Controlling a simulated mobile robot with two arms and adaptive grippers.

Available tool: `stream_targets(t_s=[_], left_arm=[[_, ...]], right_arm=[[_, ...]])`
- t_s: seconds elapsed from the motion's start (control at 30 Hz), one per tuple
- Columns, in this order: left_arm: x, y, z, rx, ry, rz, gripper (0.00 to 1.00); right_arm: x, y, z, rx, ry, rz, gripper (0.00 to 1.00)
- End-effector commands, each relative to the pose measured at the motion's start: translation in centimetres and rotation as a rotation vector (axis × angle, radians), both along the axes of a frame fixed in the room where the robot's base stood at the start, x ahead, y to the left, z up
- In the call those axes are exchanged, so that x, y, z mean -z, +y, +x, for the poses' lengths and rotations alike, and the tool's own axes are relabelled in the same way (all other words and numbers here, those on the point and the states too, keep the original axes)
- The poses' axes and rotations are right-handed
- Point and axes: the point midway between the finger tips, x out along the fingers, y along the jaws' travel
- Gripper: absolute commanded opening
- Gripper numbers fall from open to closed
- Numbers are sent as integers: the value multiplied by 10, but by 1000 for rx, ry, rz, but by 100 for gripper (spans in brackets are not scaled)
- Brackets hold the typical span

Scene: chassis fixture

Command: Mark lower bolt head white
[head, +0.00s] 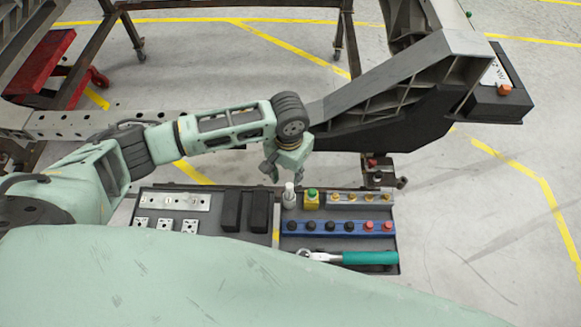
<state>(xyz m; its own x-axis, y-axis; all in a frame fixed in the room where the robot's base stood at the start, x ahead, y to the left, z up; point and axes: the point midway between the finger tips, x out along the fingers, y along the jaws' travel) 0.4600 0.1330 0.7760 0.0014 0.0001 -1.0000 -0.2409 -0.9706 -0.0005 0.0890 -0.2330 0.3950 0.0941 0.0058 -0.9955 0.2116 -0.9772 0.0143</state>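A white upright cylinder with a narrow top, which looks like a marker (289,198), stands in the tray just below the fingers. The fingers appear to be above it, and I cannot tell whether they touch it. The grey chassis part (400,85) slants from the middle to the upper right. I cannot make out the lower bolt head on it. My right gripper is not in view.
A red-tipped bracket (376,176) hangs near the tray. The right floor is clear.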

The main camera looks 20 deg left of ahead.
Motion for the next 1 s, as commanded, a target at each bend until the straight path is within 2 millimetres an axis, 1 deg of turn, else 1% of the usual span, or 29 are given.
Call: stream_targets(t_s=[0.03,0.1,0.2,0.27,0.33,0.5,0.57,0.73,0.83,1.0], left_arm=[[10,0,0,0,-1,1,32],[17,0,0,0,-1,1,32],[28,0,0,0,-1,2,32],[35,0,0,1,-1,1,32],[42,0,0,1,-1,1,32],[61,1,0,1,-2,1,32],[63,0,-1,0,3,1,32],[83,0,0,-1,2,0,32],[89,0,0,0,0,-1,32],[91,0,0,1,-1,0,32]], right_arm=[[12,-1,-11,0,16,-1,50],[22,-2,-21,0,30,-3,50],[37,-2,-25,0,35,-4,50],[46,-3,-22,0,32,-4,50],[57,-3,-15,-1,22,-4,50],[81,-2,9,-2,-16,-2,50],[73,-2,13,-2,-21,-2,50],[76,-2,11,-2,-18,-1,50],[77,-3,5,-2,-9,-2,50],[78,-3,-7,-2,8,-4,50]])
